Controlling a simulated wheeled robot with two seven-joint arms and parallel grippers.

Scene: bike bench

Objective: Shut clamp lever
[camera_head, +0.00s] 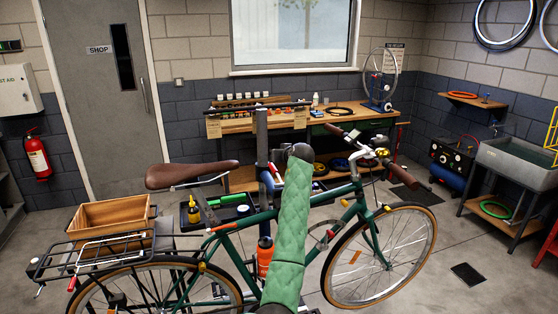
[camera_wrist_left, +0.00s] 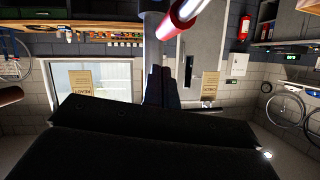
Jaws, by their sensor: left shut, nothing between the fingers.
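A red lever with a pale end (camera_wrist_left: 190,12) shows at the top of the left wrist view, slanting and cut off by the frame. A small red bit of it shows beside the post in the head view (camera_head: 276,173). My left gripper (camera_wrist_left: 162,78) is shut and empty, its dark fingers together just below the lever, with a gap visible in the picture. In the head view my green-sleeved arm hides much of the clamp side and the gripper's fingertips. My right gripper is in neither view.
The brown saddle (camera_head: 190,174) and handlebar (camera_head: 340,131) stick out on either side of my arm. A tool tray (camera_head: 222,208) stands behind the frame. A workbench (camera_head: 235,126) lines the back wall. Open floor lies at right.

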